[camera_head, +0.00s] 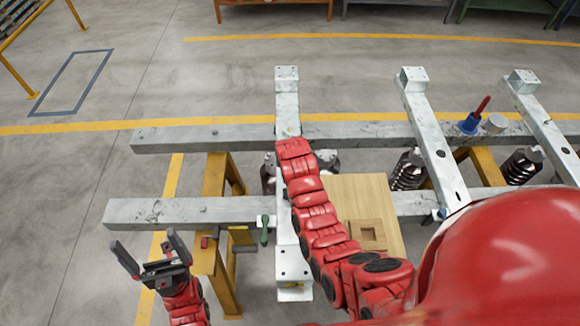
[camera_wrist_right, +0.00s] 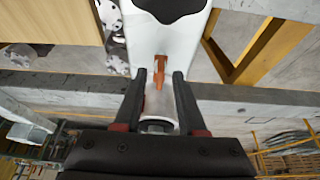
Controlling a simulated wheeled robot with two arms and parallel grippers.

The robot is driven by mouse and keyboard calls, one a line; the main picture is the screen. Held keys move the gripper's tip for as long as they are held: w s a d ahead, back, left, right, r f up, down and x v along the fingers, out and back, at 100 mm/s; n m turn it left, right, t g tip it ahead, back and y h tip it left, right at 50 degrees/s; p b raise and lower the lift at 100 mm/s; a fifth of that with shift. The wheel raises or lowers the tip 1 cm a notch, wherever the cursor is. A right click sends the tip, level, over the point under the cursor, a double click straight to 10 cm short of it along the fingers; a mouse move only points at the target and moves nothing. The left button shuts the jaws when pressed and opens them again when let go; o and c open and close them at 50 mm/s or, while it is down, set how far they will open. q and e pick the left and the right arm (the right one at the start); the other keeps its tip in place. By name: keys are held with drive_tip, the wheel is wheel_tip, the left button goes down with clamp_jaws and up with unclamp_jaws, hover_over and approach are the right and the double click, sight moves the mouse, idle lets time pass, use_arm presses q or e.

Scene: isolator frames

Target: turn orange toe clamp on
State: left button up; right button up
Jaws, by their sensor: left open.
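The orange toe clamp (camera_wrist_right: 159,70) shows in the right wrist view as a small orange piece close to a white frame part. My right gripper (camera_wrist_right: 159,84) has its two dark fingers apart, one on each side of the orange piece, with gaps showing; contact cannot be told. In the head view my red right arm reaches over the frame, and its gripper and the orange clamp are hidden there.
Grey steel beams (camera_head: 170,211) rest on yellow stands (camera_head: 212,180). A green-handled clamp (camera_head: 265,230) sits on the near beam. A wooden board (camera_head: 365,195) lies beside my right arm. A blue part with a red handle (camera_head: 469,124) stands on the far beam.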

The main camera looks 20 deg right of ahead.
drive_tip(key=shift+r, duration=0.1)
drive_tip(key=shift+s+r, duration=0.1)
drive_tip(key=shift+r, duration=0.1)
drive_tip(key=p+v, duration=0.3)
drive_tip(key=v, duration=1.3)
drive_tip(key=shift+r+p, duration=0.4)
drive_tip(key=shift+s+f, duration=0.1)
